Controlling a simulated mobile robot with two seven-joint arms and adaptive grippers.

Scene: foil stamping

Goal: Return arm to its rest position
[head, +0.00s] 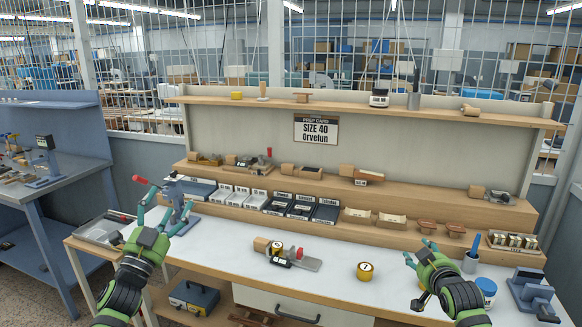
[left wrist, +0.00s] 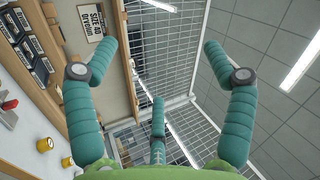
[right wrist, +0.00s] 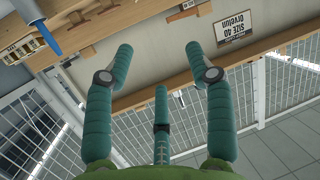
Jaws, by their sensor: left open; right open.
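My left gripper (head: 168,213) is raised at the left end of the white workbench (head: 225,248), in front of a blue-grey press with a red knob (head: 176,190). Its teal fingers are spread and empty; the left wrist view shows them apart (left wrist: 159,55). My right gripper (head: 416,254) is held above the right part of the bench, left of a blue-handled tool in a white cup (head: 470,265). Its fingers are also spread, with nothing between them in the right wrist view (right wrist: 160,55). Both arms come in from the bottom of the head view.
A blue-lidded jar (head: 486,288) and a blue-grey device (head: 533,291) stand at the right. Shelves (head: 330,190) with small trays run behind. Bare bench shows between the tape roll and the tool.

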